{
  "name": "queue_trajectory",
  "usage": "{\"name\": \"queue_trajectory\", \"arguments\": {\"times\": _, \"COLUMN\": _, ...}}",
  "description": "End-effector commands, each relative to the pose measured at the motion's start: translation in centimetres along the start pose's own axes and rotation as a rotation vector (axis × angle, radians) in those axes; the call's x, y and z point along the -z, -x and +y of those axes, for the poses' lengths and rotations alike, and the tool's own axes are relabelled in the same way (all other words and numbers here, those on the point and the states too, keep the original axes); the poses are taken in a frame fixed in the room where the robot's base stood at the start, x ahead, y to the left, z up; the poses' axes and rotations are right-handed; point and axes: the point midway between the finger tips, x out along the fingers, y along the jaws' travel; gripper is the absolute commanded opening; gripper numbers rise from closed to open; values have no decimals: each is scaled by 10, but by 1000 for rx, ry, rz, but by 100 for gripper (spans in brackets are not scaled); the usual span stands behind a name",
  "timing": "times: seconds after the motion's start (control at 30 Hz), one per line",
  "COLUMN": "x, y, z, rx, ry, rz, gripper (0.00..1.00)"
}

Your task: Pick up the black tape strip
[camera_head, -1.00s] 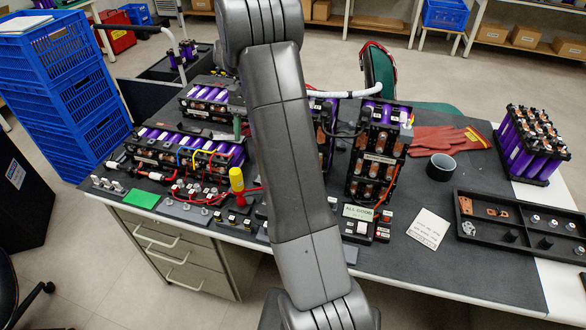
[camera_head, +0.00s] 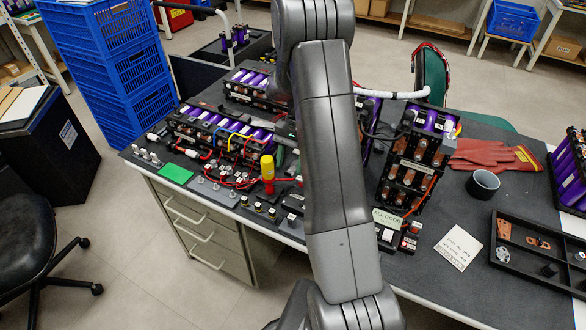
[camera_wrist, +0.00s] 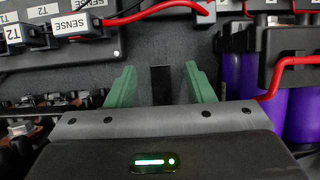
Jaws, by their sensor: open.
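In the wrist view, a thin black strip (camera_wrist: 161,84), which looks like the black tape strip, stands out against a dark grey surface. My gripper (camera_wrist: 161,80) has two green fingers, spread apart, with the strip between them and a gap on each side. Whether the strip lies lower than the fingertips I cannot tell. In the head view my arm hides much of the middle of the workbench, and neither the fingers nor the strip can be made out clearly there.
In the head view, battery modules (camera_head: 415,160), a yellow-handled tool (camera_head: 267,168), a dark cup (camera_head: 482,185) and a parts tray (camera_head: 500,213) crowd the bench.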

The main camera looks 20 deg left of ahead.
Motion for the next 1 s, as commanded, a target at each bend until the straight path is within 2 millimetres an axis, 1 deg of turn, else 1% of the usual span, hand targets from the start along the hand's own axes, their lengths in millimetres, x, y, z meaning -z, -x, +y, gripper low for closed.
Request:
{"name": "queue_trajectory", "arguments": {"times": 0.03, "x": 0, "y": -7, "z": 0, "rx": -2, "ry": 0, "rz": -2, "gripper": 48}}
{"name": "queue_trajectory", "arguments": {"times": 0.1, "x": 0, "y": -13, "z": 0, "rx": -1, "ry": 0, "rz": -1, "gripper": 48}}
{"name": "queue_trajectory", "arguments": {"times": 0.37, "x": 0, "y": -15, "z": 0, "rx": 0, "ry": 0, "rz": 0, "gripper": 48}}
{"name": "queue_trajectory", "arguments": {"times": 0.47, "x": 0, "y": -15, "z": 0, "rx": 0, "ry": 0, "rz": 0, "gripper": 30}}
{"name": "queue_trajectory", "arguments": {"times": 0.53, "x": 0, "y": -15, "z": 0, "rx": 0, "ry": 0, "rz": 0, "gripper": 17}}
{"name": "queue_trajectory", "arguments": {"times": 0.57, "x": 0, "y": -15, "z": 0, "rx": 0, "ry": 0, "rz": 0, "gripper": 13}}
{"name": "queue_trajectory", "arguments": {"times": 1.0, "x": 0, "y": -13, "z": 0, "rx": 0, "ry": 0, "rz": 1, "gripper": 12}}
